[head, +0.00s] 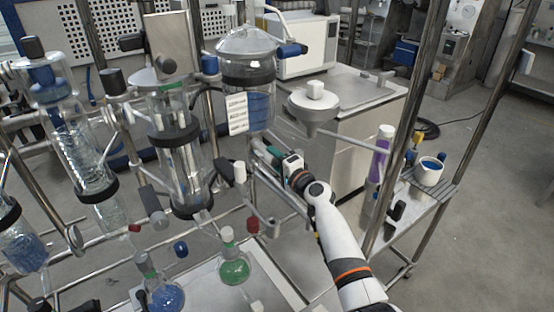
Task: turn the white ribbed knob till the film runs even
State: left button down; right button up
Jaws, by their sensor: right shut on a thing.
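The glass column (176,140) with black collars stands left of the gripper. I cannot make out any film on its wall. My left gripper is not in view.
A lidded glass vessel (247,75) hangs just above my gripper. A grey funnel (315,105) is behind my arm. Green (234,268) and blue (166,297) flasks stand below. A steel post (395,140) rises right of my arm. A purple bottle (381,155) is near it.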

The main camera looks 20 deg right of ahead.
jog(key=shift+m, duration=0.3)
jog(key=shift+r+m+p, duration=0.25)
jog(key=shift+m+p, duration=0.05)
jog(key=shift+m, duration=0.4)
jog(key=shift+f, duration=0.15)
jog(key=shift+r+m, duration=0.2)
jog(key=shift+m, duration=0.8)
jog(key=shift+f, duration=0.1)
